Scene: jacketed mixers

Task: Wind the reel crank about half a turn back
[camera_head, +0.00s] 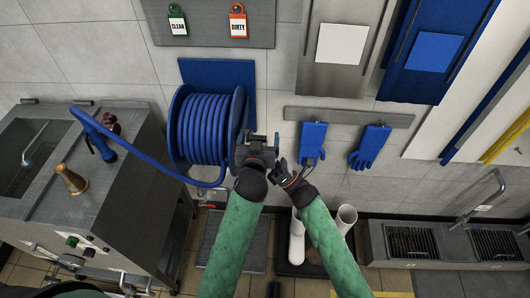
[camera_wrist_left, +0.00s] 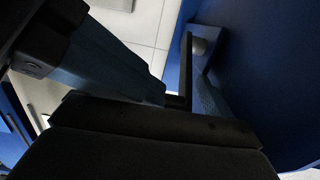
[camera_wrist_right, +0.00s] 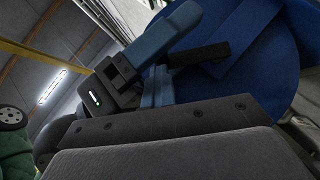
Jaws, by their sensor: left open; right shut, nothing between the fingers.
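The blue hose reel (camera_head: 208,128) hangs on the wall, wound with blue hose. My left gripper (camera_head: 250,142) is at the reel's right side, its jaws open. In the left wrist view, its fingers are spread beside the reel's blue side disc (camera_wrist_left: 275,75). The disc also fills much of the right wrist view (camera_wrist_right: 245,60), behind my left gripper's fingers. My right gripper (camera_head: 279,163) is shut and empty, just right of the left one.
A steel sink cabinet (camera_head: 90,190) stands at the left, with a brass nozzle (camera_head: 71,179) and the hose's looped end on top. Blue gloves (camera_head: 369,148) hang on a rail at the right. White boots (camera_head: 297,238) stand below my right arm.

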